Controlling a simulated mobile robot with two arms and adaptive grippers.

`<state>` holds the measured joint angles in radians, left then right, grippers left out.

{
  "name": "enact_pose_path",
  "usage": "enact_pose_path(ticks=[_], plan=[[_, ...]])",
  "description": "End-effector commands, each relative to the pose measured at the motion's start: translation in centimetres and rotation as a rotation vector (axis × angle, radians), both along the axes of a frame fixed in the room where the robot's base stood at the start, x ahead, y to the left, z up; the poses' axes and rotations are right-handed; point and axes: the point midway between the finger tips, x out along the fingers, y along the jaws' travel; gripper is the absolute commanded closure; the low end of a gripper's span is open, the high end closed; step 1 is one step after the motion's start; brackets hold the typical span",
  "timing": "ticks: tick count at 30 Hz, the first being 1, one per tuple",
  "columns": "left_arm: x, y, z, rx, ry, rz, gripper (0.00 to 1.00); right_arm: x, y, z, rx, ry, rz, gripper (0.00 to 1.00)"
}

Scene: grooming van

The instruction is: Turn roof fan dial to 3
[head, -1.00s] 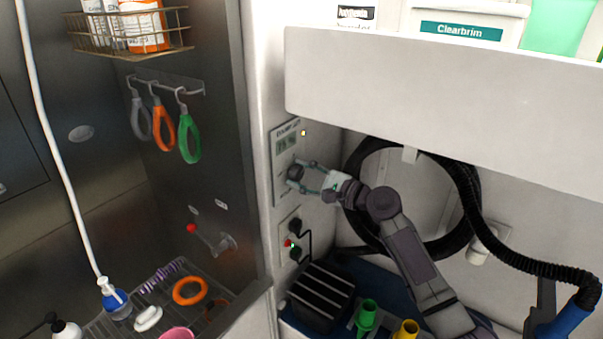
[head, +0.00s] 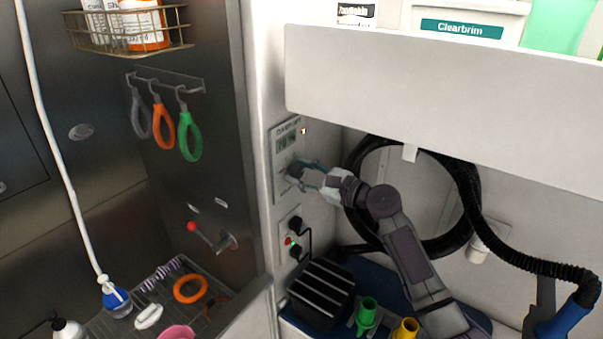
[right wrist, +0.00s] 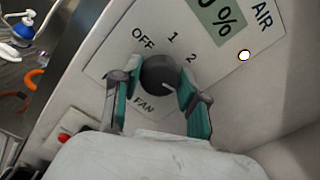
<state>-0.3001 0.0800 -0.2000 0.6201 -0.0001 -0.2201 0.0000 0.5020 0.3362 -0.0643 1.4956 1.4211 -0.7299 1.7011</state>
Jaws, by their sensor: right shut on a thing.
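The dark round roof fan dial (right wrist: 158,74) sits on a pale wall panel (right wrist: 118,52), which also shows in the head view (head: 277,165). The right wrist view shows the printed words OFF, 1, 2 and FAN around it; no 3 is visible, and a finger covers part of the panel right of the dial. A short pale mark shows on the dial's lower right. My right gripper (right wrist: 155,88) is shut on the dial, one green-padded finger on each side. It reaches the dial from the right in the head view (head: 306,178). My left gripper is not in view.
Below the panel is a socket plate (head: 290,240) with black plugs and a red part. A white overhead cabinet (head: 420,85) hangs above my arm. A coiled black hose (head: 360,165) is behind it. A black ribbed box (head: 322,290) stands below.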

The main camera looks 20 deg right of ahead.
Motion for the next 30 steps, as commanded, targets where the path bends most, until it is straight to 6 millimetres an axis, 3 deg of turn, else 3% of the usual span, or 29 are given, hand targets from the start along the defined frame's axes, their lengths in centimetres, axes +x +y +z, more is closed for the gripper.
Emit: enact_pose_path(ticks=[5,6,9,22,30], plan=[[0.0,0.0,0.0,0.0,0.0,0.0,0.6,0.0,0.0,-0.2,0.001,0.005,0.001,0.92],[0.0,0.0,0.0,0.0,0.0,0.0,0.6,0.0,0.0,-0.2,0.001,0.005,0.001,0.5],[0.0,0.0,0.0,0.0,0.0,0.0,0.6,0.0,0.0,-0.2,0.001,0.004,0.001,0.34],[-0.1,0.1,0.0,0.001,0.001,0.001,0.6,-0.6,-0.5,-0.2,-0.001,0.002,0.0,0.32],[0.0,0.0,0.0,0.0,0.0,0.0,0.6,-4.8,-3.8,-0.3,-0.003,0.004,-0.002,0.32]])
